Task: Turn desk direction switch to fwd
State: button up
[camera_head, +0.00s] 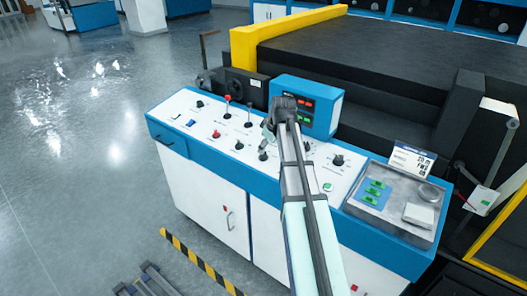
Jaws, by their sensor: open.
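The control desk (184,126) has a white sloped top with blue edges and carries several knobs, levers and buttons. Its labels are too small to read, so I cannot tell which control is the direction switch or where it points. My gripper (267,133) is open and hangs over the middle of the panel, in front of the blue display box. A black knob (263,155) shows just below it, and another black knob (239,145) lies to its left. I cannot tell whether the fingers touch anything. My arm hides part of the panel.
The blue display box (335,105) with red and green digits stands behind my gripper. Two upright levers (228,98) rise to the left. A grey tray (347,208) with green items sits at the desk's right end. A dark machine with a yellow beam (285,30) stands behind.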

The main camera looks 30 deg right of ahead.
aim_at(264, 157)
jog(key=shift+p+x, duration=0.65)
jog(key=shift+x, duration=2.65)
jog(key=c, duration=1.1)
